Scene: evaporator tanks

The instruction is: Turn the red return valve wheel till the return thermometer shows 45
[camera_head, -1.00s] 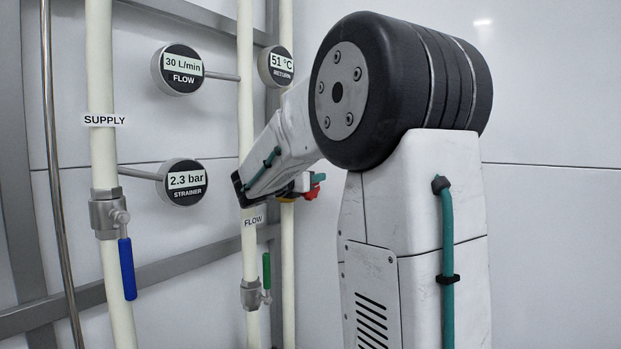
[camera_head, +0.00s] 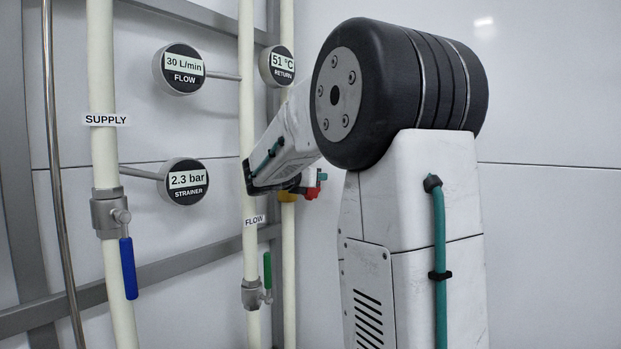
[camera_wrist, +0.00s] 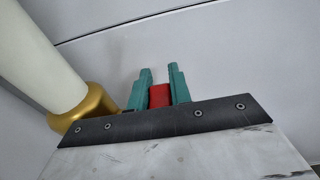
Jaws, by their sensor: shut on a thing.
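The return thermometer (camera_head: 277,64) is a round dial behind the pipes in the head view, and it reads 51 °C. The red return valve wheel (camera_head: 312,191) shows only in part beside my arm, by the return pipe. In the wrist view a red part of the wheel (camera_wrist: 159,96) sits between the two teal fingers of my gripper (camera_wrist: 159,88). The gripper is shut on it. A brass valve body (camera_wrist: 90,108) is to the left on the pale pipe. The rest of the wheel is hidden by my wrist.
A flow gauge (camera_head: 179,69) reads 30 L/min and a strainer gauge (camera_head: 182,186) reads 2.3 bar. A blue lever (camera_head: 128,268) is on the supply pipe (camera_head: 102,150). A green lever (camera_head: 267,270) is on the flow pipe. The wall right of the pipes is bare.

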